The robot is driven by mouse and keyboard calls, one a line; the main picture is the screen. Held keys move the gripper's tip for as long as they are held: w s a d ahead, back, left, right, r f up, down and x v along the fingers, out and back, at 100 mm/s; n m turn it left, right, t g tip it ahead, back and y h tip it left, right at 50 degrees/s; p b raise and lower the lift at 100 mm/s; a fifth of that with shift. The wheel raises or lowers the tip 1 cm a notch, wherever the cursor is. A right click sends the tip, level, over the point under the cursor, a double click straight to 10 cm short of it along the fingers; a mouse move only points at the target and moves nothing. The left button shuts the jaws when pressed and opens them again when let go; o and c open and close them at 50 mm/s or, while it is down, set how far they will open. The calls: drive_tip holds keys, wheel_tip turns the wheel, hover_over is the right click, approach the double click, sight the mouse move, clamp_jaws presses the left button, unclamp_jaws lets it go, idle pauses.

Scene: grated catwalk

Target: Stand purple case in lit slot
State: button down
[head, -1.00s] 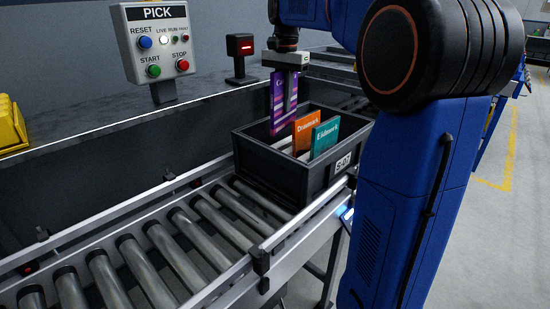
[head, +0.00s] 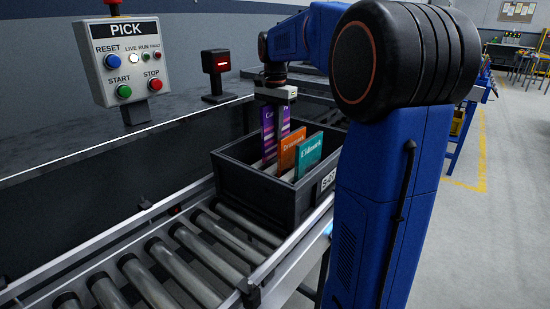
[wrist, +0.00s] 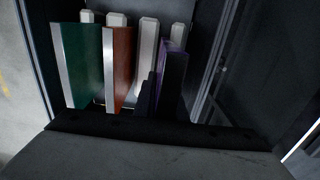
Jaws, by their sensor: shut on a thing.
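The purple case (head: 268,132) is upright in my gripper (head: 275,105), at the back part of the dark grey crate (head: 255,193). Its lower part is hidden behind the crate wall and the orange case, so I cannot tell whether it touches the crate floor. In the wrist view the purple case (wrist: 171,62) sits between the dark fingers, beside a white divider (wrist: 147,60). An orange case (head: 289,150) and a teal case (head: 310,155) stand in neighbouring slots. No lit slot can be made out.
The crate stands on a roller conveyor (head: 185,262) with metal side rails. A PICK button panel (head: 130,65) and a small box with a red display (head: 216,62) stand behind it at the left.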

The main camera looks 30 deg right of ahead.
sight(275, 156)
drive_tip(key=shift+f, duration=3.15)
drive_tip(key=shift+f, duration=0.6)
drive_tip(key=c, duration=1.8)
unclamp_jaws()
drive_tip(key=shift+s, duration=0.1)
drive_tip(key=r, duration=1.1)
drive_tip(key=w+r, duration=0.1)
drive_tip(key=r, duration=0.5)
drive_tip(key=shift+r, duration=0.65)
drive_tip(key=shift+s, duration=0.1)
